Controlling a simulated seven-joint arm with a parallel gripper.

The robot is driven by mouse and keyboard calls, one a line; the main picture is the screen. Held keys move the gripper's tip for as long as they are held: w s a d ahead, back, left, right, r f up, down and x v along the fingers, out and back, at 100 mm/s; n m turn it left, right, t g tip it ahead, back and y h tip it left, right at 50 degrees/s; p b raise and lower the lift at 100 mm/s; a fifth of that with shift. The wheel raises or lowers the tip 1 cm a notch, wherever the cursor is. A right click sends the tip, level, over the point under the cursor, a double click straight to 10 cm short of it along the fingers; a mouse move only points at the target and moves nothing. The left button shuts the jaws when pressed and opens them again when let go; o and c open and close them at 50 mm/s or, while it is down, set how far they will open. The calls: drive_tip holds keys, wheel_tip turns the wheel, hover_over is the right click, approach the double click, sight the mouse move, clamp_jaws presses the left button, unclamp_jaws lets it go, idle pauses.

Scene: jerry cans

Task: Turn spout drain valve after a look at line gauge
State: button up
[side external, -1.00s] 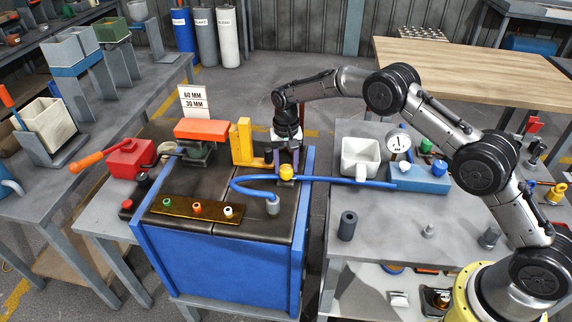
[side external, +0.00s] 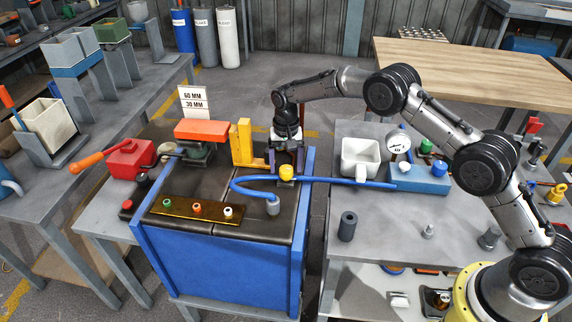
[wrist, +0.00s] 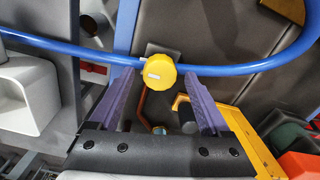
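The yellow valve knob (side external: 286,172) sits on the blue hose (side external: 340,181) at the right edge of the blue-sided bench. In the wrist view the knob (wrist: 160,72) has a small white mark on its face. My gripper (side external: 287,160) is directly behind the knob, pointing down. In the wrist view its two purple fingers (wrist: 160,78) are spread, with the knob between or just beyond their tips; I see no clear contact. The round white gauge (side external: 398,142) stands on a blue block on the right table; its needle reading is too small to tell.
A white container (side external: 360,158) stands left of the gauge. A yellow bracket (side external: 243,143) is close left of my gripper. A strip with coloured knobs (side external: 197,209) lies at the bench front. A sign reading 60 MM and 30 MM (side external: 194,100) stands behind.

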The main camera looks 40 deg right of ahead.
wheel_tip(320, 180, up, 14)
idle(0.6)
wheel_tip(320, 180, up, 8)
drive_tip(key=t, duration=0.1)
hover_over(286, 168)
drive_tip(key=d, duration=0.1)
drive_tip(key=s+d+r+t, duration=0.2)
drive_tip(key=s+r, duration=0.6)
drive_tip(key=s+d+r+t, duration=0.1)
drive_tip(key=s+d+r, duration=0.1)
drive_tip(key=s+r, duration=0.65)
drive_tip(key=s+r+n+t, duration=0.1)
drive_tip(key=s+r+n, duration=0.1)
drive_tip(key=s, duration=0.9)
drive_tip(key=s+d+f+n, duration=0.1)
drive_tip(key=s+f+n, duration=0.3)
drive_tip(key=s+f, duration=1)
drive_tip(key=shift+s+d+n+t, duration=0.3)
drive_tip(key=shift+s+d, duration=0.05)
drive_tip(key=shift+s, duration=0.3)
